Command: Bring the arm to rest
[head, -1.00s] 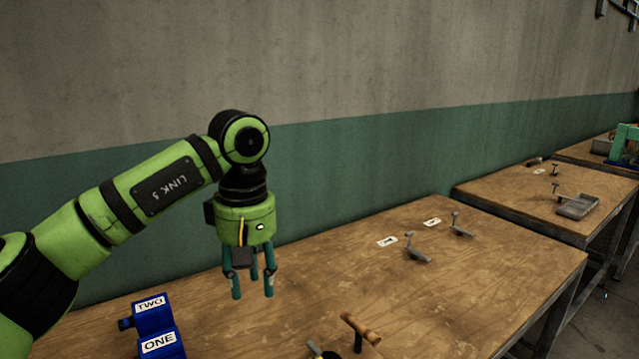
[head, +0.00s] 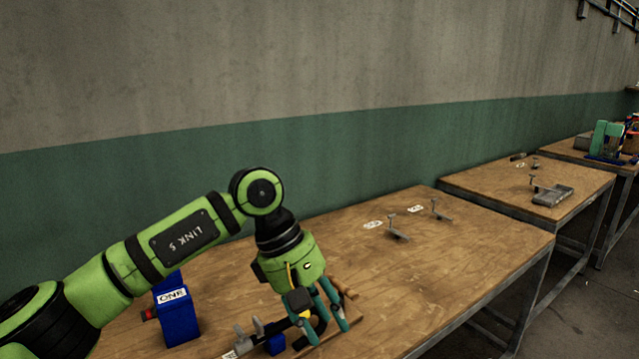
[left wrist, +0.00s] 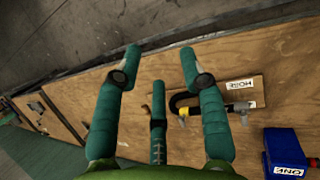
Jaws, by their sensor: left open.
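My left arm comes in from the left in the head view. Its left gripper (head: 335,328) is open, with its teal fingers pointing down over the near part of the wooden table (head: 440,250). In the left wrist view the left gripper's fingers (left wrist: 160,68) are spread apart with nothing between their tips. Beyond one finger lies a wooden board with a HOSE label (left wrist: 240,84) and a dark curved clamp-like tool (left wrist: 183,101). In the head view the gripper partly hides these tools. My right gripper is not in view.
A blue block marked ONE (head: 178,318) stands left of the gripper, partly behind my arm. Two small grey levers (head: 397,230) with white labels (head: 373,225) sit farther back. More tables (head: 520,190) run to the right, one holding a grey vise-like piece (head: 553,195).

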